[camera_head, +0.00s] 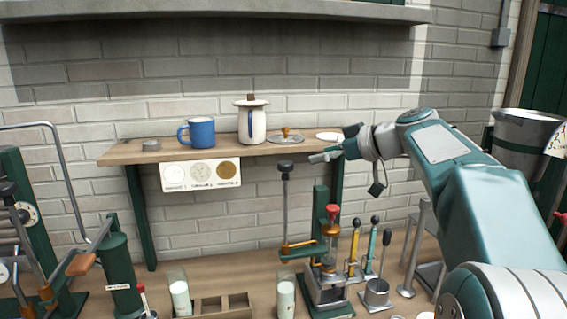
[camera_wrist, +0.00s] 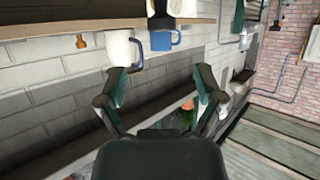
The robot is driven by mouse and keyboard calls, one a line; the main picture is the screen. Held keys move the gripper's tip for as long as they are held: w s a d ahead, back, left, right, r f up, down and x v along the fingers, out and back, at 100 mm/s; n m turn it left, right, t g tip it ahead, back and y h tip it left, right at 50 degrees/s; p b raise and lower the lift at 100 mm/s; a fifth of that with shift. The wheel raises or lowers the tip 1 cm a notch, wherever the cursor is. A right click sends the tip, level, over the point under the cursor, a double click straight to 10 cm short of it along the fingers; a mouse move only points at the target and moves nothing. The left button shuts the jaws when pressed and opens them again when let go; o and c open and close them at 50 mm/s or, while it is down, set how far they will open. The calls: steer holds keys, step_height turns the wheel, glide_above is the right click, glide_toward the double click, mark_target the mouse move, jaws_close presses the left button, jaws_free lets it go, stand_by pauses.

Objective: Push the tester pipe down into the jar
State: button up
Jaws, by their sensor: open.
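The white jar (camera_head: 251,124) stands upright on the wooden shelf, with a pale disc on its mouth. A short brown stub (camera_head: 251,97), which looks like the top of the tester pipe, rises from the middle of that disc. My gripper (camera_head: 325,156) is to the right of the jar, near the shelf's right end, and apart from it. In the wrist view, which looks upside down, my gripper (camera_wrist: 162,78) has its fingers spread with nothing held between them. The white jar (camera_wrist: 122,48) shows beyond the left finger, partly hidden by it. I cannot make out the pipe there.
A blue mug (camera_head: 202,132) stands left of the jar. A flat lid with a brown knob (camera_head: 286,135) and a white dish (camera_head: 329,136) lie right of it. A sample card (camera_head: 201,175) hangs from the shelf edge. The bench below is crowded with tools.

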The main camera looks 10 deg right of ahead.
mark_target(288, 163)
steer(key=x, duration=1)
steer(key=shift+s, duration=0.1)
steer(key=shift+f, duration=0.15)
jaws_close()
